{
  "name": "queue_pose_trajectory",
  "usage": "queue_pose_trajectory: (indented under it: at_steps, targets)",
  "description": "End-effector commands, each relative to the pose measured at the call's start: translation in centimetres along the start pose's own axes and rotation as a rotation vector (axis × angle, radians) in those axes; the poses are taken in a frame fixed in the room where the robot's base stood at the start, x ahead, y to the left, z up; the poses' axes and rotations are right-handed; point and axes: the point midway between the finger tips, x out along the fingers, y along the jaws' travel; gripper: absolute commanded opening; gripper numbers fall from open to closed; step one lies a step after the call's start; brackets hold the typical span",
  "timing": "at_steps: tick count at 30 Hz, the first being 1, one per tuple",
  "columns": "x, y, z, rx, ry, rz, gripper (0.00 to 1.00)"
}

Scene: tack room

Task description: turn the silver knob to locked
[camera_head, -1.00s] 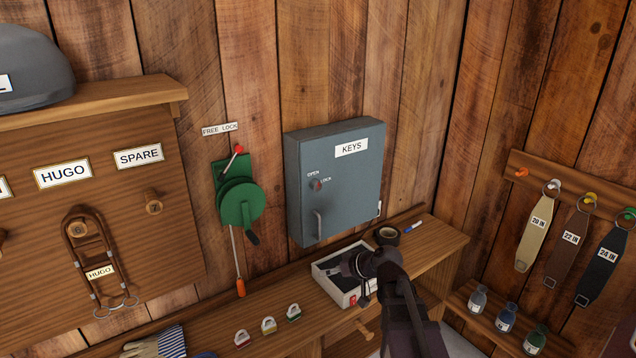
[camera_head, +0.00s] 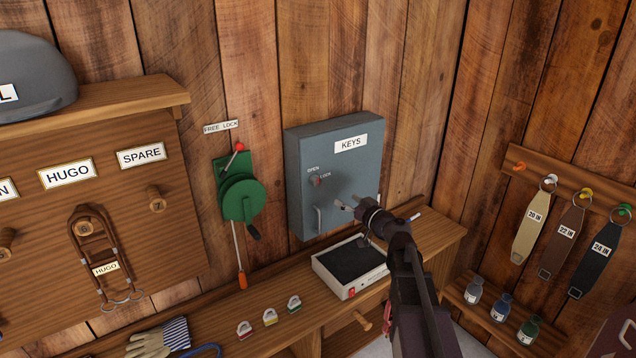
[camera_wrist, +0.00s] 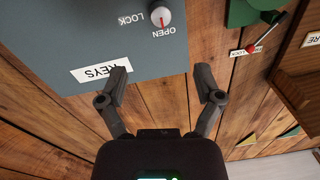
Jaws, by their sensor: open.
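The silver knob (camera_head: 316,181) is on the front of the grey key cabinet (camera_head: 366,173), with OPEN above it and LOCK to its right. In the wrist view, which is upside down, the knob (camera_wrist: 160,18) is at the top and its red mark points toward the OPEN label. My gripper (camera_head: 350,208) is open and empty in front of the cabinet, to the right of and below the knob. In the wrist view its fingers (camera_wrist: 161,72) are spread wide, apart from the knob.
A cabinet handle (camera_head: 318,220) is below the knob. A green winch (camera_head: 241,198) with a red-tipped lever hangs to the left. An open tray (camera_head: 345,290) and several small padlocks sit on the wooden bench (camera_head: 430,243) below. Straps hang at right.

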Motion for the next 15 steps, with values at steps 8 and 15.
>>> queue_pose_trajectory:
  at_steps: [8,15]
  targets:
    - [0.4,0.0,0.0,0.001,-0.001,-0.001,0.84]
    - [2.5,0.0,0.0,0.001,-0.002,-0.002,0.84]
